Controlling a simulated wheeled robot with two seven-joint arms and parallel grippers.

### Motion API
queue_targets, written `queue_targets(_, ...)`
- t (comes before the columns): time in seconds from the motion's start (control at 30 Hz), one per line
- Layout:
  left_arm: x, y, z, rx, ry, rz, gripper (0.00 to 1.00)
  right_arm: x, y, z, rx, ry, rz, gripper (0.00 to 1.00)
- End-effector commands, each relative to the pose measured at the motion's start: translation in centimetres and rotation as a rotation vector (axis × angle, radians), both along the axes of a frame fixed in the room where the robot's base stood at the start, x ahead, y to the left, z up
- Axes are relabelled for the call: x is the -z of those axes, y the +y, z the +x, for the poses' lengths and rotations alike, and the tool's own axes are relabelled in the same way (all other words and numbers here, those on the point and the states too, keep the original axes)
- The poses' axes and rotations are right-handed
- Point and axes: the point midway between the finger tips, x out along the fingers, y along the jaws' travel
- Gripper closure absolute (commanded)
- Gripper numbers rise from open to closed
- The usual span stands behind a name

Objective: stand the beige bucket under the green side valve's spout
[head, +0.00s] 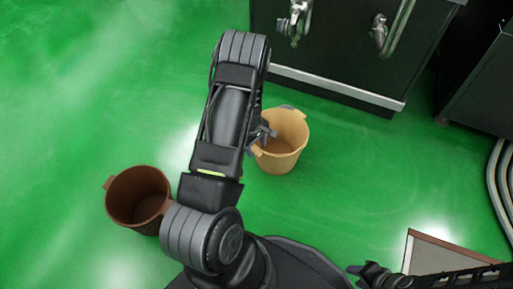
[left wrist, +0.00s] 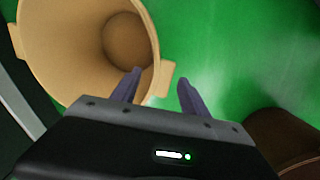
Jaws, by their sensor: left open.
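The beige bucket (head: 287,160) stands upright and empty on the green floor, in front of the black machine. In the left wrist view the bucket (left wrist: 75,45) fills the upper left, with a handle tab on its rim. My left gripper (head: 264,134) is at the bucket's left rim. In the wrist view its open fingers (left wrist: 160,78) lie on either side of the tab; contact cannot be told. Two metal spouts hang on the machine, a left one (head: 296,22) and a right one (head: 380,34). No green valve handle shows. My right gripper (head: 374,274) is low at the right; its jaws are unclear.
A brown bucket (head: 128,192) stands at the left; it also shows in the wrist view (left wrist: 285,140). The black machine (head: 340,62) has a pale lower ledge. A framed panel (head: 430,252) and grey hoses (head: 497,180) are at the right. Floor below the spouts is clear.

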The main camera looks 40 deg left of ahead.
Motion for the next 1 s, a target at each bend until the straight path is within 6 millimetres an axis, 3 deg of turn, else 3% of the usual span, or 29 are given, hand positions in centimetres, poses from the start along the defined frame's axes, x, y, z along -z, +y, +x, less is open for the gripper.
queue_targets(0.03,-1.6,0.1,0.0,0.0,-0.003,0.001,0.47,-0.9,0.0,-0.1,-0.001,0.002,0.0,0.64)
queue_targets(0.2,-5.2,0.0,-0.5,0.001,-0.002,0.0,0.47,-2.5,0.0,-0.3,-0.005,0.01,0.002,0.64)
queue_targets(0.4,-8.4,0.1,-0.9,-0.001,-0.002,0.0,0.47,-3.6,0.1,-0.6,-0.01,0.016,0.005,0.64)
queue_targets(1.0,-9.1,0.1,-1.2,0.0,0.0,0.0,0.47,-3.8,0.2,-0.8,-0.012,0.018,0.006,0.64)
